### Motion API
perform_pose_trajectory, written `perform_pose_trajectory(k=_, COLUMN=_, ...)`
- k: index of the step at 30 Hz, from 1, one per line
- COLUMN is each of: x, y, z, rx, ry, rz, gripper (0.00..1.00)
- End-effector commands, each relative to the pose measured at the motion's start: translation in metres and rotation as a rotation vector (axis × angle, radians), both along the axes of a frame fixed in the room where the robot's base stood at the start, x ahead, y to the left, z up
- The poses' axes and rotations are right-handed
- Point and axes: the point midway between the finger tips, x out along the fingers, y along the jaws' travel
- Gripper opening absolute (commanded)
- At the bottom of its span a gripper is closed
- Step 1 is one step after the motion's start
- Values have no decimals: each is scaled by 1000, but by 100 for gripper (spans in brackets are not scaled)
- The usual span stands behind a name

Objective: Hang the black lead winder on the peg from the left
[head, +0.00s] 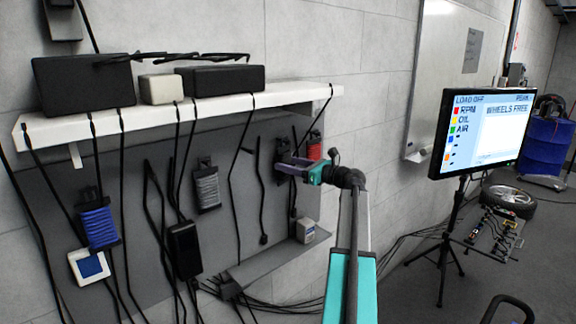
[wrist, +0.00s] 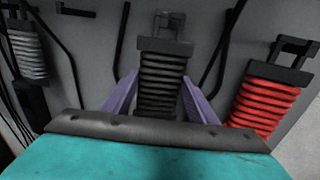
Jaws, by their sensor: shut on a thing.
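The black lead winder (wrist: 162,82) is upright between the two purple fingers of my gripper (wrist: 158,92), which is shut on it. Its top bar and open loop (wrist: 168,24) stand above the fingers, near the grey panel. In the head view, my gripper (head: 294,166) reaches in from the right, below the shelf, and the dark winder (head: 283,152) shows just beyond it, partly hidden. A small light piece shows inside the loop in the wrist view. I cannot tell whether it is a peg through the loop.
A red winder (wrist: 264,103) hangs close on the right, a grey winder (wrist: 28,54) on the left. A blue winder (head: 98,228) hangs farther left. Loose black leads dangle from the white shelf (head: 200,112) on both sides. A monitor (head: 482,133) stands at right.

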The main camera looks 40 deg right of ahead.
Motion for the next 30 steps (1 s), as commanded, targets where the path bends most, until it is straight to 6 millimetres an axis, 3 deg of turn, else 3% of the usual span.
perform_pose_trajectory(k=9, x=0, y=0, z=1, rx=0, ry=-1, rz=0, gripper=25)
perform_pose_trajectory(k=10, x=0, y=0, z=1, rx=0, ry=-1, rz=0, gripper=56)
perform_pose_trajectory(k=13, x=0, y=0, z=0, rx=0, ry=-1, rz=-1, gripper=73)
perform_pose_trajectory(k=23, x=-1, y=0, z=-1, rx=0, ry=1, rz=-1, gripper=75)
perform_pose_trajectory(k=30, x=-13, y=-3, z=-2, rx=-1, ry=0, rz=-2, gripper=75)
